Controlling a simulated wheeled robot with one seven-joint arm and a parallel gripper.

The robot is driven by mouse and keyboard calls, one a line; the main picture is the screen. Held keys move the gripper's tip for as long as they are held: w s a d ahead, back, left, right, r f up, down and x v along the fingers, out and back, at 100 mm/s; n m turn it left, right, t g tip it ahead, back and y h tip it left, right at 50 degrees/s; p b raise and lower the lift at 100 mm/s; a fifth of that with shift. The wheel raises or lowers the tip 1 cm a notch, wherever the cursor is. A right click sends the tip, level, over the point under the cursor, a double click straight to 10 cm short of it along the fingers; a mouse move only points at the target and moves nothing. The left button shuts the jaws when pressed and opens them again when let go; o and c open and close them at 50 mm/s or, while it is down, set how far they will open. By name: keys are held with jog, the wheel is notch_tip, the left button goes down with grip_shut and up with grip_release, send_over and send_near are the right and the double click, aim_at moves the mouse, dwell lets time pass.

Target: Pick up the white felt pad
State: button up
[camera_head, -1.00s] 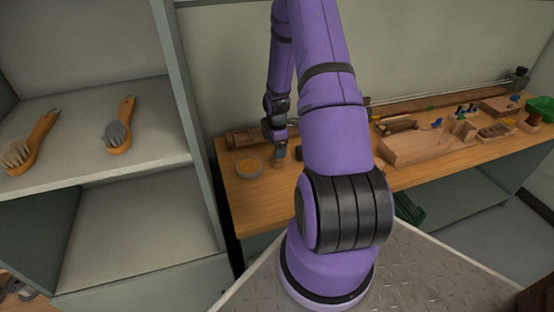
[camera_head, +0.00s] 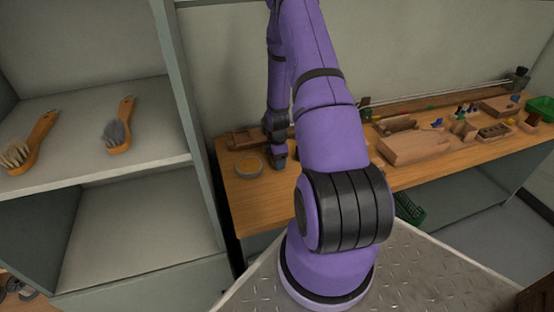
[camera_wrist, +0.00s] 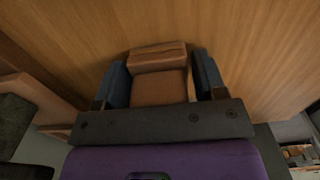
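No white felt pad can be made out in either view. In the wrist view, a brown block (camera_wrist: 160,86) with a lighter tan strip (camera_wrist: 158,56) at its far end stands on the wooden bench. My gripper (camera_wrist: 161,76) is around it, one dark blue finger on each side. A narrow gap shows beside the right finger; whether the left finger touches the block is unclear. In the head view, my gripper (camera_head: 279,162) is down at the bench's left part, just right of a round dish with orange contents (camera_head: 249,166). The block is hidden there.
The wooden bench (camera_head: 255,203) holds a wooden cylinder (camera_head: 243,139) behind my gripper. Wooden blocks (camera_head: 415,147), small coloured parts and a green bin (camera_head: 541,107) are at right. A shelf unit (camera_head: 185,100) with two brushes (camera_head: 118,130) (camera_head: 28,148) stands at left.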

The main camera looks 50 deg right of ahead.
jog(key=c, duration=0.6)
jog(key=shift+c, duration=0.2)
jog(key=shift+r, duration=0.1)
jog(key=shift+r, duration=0.5)
jog(key=shift+s+a+r, duration=0.1)
jog(key=shift+s+r, duration=0.15)
jog(key=shift+r, duration=0.4)
jog(key=shift+s+r, duration=0.2)
jog(key=shift+r, duration=0.4)
jog(key=s+a, duration=0.1)
jog(key=s, duration=0.4)
jog(key=s+a+r, duration=0.1)
jog(key=s, duration=0.3)
jog(key=s+a, duration=0.1)
jog(key=s, duration=0.4)
jog(key=shift+s+a+r, duration=0.15)
jog(key=shift+s+a, duration=0.15)
jog(key=shift+s, duration=0.05)
jog(key=o, duration=0.4)
jog(key=shift+c, duration=1.2)
